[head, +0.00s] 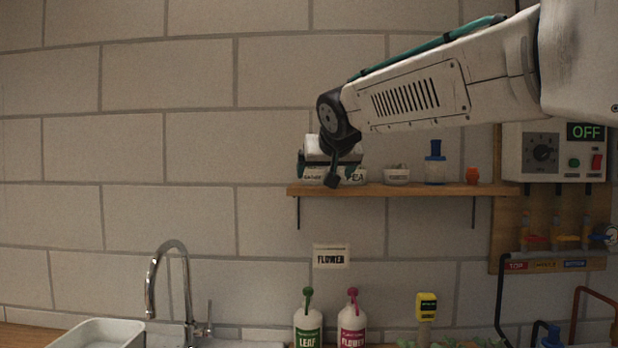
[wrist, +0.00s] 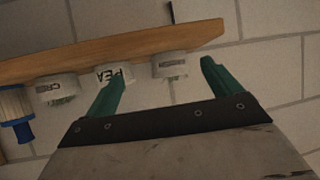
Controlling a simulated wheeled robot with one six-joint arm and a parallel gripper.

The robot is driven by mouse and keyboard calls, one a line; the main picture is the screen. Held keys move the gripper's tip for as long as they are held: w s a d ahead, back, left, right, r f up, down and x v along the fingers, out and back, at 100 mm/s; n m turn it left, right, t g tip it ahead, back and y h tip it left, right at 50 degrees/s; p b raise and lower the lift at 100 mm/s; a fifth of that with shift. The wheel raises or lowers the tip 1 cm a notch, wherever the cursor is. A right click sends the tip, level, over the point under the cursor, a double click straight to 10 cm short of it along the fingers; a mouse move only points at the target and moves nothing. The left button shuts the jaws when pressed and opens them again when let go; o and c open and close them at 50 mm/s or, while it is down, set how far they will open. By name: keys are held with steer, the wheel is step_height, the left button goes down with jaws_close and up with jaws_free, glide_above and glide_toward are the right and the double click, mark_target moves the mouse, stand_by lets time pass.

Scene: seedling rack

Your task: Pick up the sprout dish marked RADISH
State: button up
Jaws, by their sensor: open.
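Three small white sprout dishes stand in a row on the wooden wall shelf. The leftmost dish (head: 312,177) in the head view has a dark label, blurred but possibly RADISH; it is partly covered by my gripper. It appears as the rightmost dish (wrist: 170,66) in the wrist view, where the picture is turned over and its label is too small to read. The dish marked PEA (wrist: 114,75) is beside it, partly behind one finger. A third dish (wrist: 57,89) reads CR. My gripper (wrist: 163,70) is open and empty, its fingers spread on either side of the leftmost dish in the picture.
A control box (head: 552,153) reading OFF hangs at the right. The wall left of the shelf is clear.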

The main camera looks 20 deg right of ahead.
mark_target(313, 172)
steer(key=shift+t, duration=0.4)
steer(key=w, duration=0.1)
steer(key=w+r, duration=0.1)
steer(key=w, duration=0.1)
steer(key=shift+w+a+r, duration=0.3)
steer(key=shift+a, duration=0.05)
steer(key=x, duration=0.7)
steer(key=shift+w, duration=0.15)
steer(key=shift+c, duration=0.3)
steer(key=c, duration=1.1)
steer(key=shift+o, duration=0.2)
steer(key=shift+r, duration=0.15)
